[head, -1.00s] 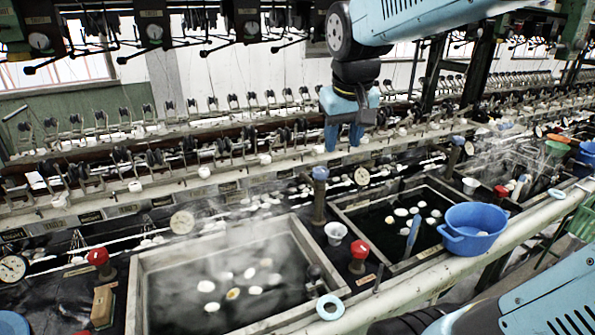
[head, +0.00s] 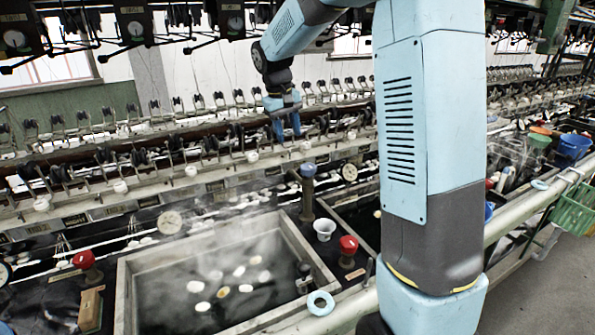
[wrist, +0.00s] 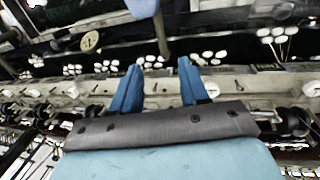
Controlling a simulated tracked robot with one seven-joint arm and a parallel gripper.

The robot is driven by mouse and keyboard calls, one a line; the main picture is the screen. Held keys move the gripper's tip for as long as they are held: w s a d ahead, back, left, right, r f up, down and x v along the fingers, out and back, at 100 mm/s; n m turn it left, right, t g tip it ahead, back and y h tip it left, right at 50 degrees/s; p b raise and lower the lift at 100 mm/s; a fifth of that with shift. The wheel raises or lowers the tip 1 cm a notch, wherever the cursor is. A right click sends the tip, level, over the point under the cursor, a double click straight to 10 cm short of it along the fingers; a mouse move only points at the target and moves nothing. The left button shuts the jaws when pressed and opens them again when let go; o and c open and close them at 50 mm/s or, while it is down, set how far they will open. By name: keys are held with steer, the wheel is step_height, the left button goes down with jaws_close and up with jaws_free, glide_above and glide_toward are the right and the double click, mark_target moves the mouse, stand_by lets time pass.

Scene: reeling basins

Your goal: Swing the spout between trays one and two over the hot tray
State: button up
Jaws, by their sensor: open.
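The spout post with a blue cap (head: 307,171) stands upright between the near steaming tray (head: 128,290) and the tray to its right (head: 330,208). My gripper (head: 286,132) hangs above and slightly left of the blue cap, behind it in the head view, apart from it. In the wrist view my gripper's two blue fingers (wrist: 159,78) are open with nothing between them. A post with a pale blue top (wrist: 143,8), probably the spout, shows beyond them at the top edge. Steam rises from the near tray, where several cocoons float. The spout's outlet direction is unclear.
A reeling frame with several spools (head: 190,150) runs behind. My own arm blocks much of the right tray.

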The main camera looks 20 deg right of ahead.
mark_target(297, 174)
steer(key=f, duration=0.4)
steer(key=w+d+f, duration=0.1)
steer(key=f, duration=0.4)
steer(key=d+f, duration=0.1)
steer(key=f, duration=0.4)
steer(key=shift+w+d+f, duration=0.25)
steer(key=shift+w, duration=0.05)
steer(key=shift+c, duration=0.3)
jaws_close()
steer(key=shift+d, duration=0.2)
